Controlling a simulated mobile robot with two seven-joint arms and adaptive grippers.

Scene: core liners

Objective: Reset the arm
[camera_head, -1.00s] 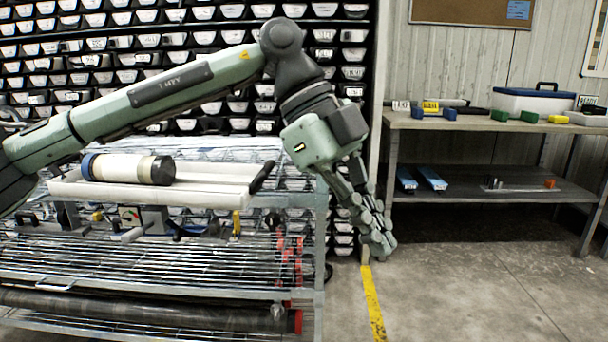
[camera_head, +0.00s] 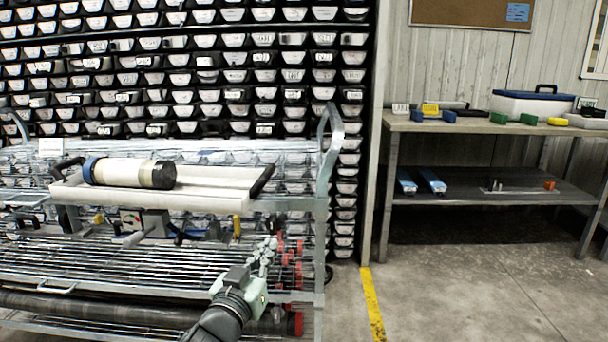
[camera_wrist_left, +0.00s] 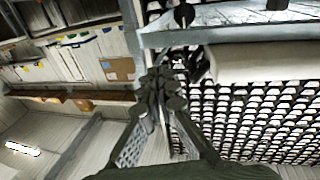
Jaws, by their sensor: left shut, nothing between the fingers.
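My left gripper (camera_head: 265,254) is low in front of the wire cart (camera_head: 322,240) in the head view, with its arm coming in from the bottom edge. It is shut and empty; its closed fingers (camera_wrist_left: 160,88) also show in the left wrist view. A pale core liner (camera_head: 128,172) with a blue end and a dark end lies on the white tray (camera_head: 225,190) on top of the cart, apart from the gripper. My right gripper is not in view.
A rack of labelled black trays (camera_head: 200,60) fills the wall behind the cart. A workbench (camera_head: 480,124) with a white cooler box (camera_head: 533,103) and small coloured blocks stands at right. The floor (camera_head: 470,290) between is clear, with a yellow line (camera_head: 372,305).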

